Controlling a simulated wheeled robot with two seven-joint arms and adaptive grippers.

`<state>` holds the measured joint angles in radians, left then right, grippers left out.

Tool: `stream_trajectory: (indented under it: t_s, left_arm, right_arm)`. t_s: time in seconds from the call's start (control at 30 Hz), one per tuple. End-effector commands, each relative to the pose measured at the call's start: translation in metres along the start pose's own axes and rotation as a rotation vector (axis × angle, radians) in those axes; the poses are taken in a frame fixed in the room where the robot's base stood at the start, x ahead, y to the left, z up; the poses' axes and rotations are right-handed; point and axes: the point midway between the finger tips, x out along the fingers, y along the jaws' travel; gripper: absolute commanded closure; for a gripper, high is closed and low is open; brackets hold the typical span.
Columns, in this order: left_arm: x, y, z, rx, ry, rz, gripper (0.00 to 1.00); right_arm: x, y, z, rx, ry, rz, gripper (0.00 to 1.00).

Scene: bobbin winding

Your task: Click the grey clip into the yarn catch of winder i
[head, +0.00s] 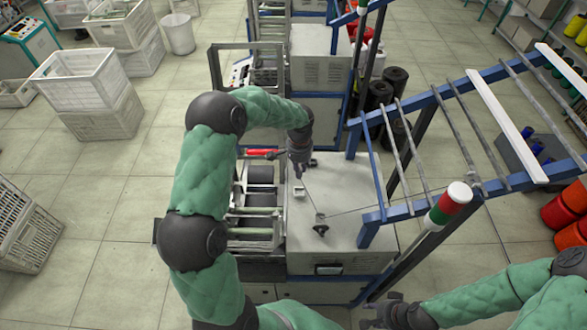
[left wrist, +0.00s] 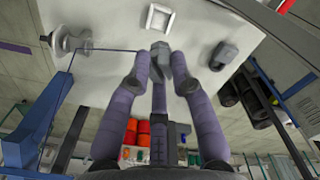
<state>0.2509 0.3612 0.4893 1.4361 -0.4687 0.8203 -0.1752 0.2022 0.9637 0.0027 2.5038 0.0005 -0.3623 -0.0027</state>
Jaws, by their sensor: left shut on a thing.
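My left gripper (head: 298,172) is over the light grey top of the winder (head: 345,205), pointing down. In the left wrist view its fingers (left wrist: 160,75) are closed on a small grey piece, apparently the grey clip (left wrist: 160,48). A thin dark yarn runs from the clip to a round grey guide (left wrist: 70,42), which also shows in the head view (head: 320,230). A white square frame (left wrist: 157,19) and a dark grey block (left wrist: 223,55) are fixed near the clip. I cannot tell which part is the yarn catch. My right gripper (head: 380,312) is low in the head view, its finger opening unclear.
A blue frame with grey bars (head: 450,115) stands right of the winder, beside a red, white and green signal lamp (head: 449,203). Rollers (head: 262,200) lie left of the top. White crates (head: 95,85) stand on the floor at left.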

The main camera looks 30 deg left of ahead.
Motion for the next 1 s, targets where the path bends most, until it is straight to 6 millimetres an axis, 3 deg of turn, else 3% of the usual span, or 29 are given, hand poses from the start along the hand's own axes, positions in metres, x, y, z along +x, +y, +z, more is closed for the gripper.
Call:
stream_trajectory:
  t_s: [0.27, 0.8, 1.0]
  left_arm:
    - [0.013, 0.000, -0.001, 0.005, -0.001, 0.000, 1.00]
    - [0.075, 0.000, -0.001, 0.005, -0.001, 0.000, 1.00]
    - [0.069, 0.000, -0.001, 0.004, 0.000, -0.001, 1.00]
  right_arm:
    - [0.007, 0.003, -0.001, 0.001, 0.002, 0.000, 0.60]
    - [0.037, 0.013, -0.002, 0.000, 0.001, 0.000, 0.60]
    - [0.033, 0.012, -0.002, 0.000, 0.001, 0.000, 0.60]
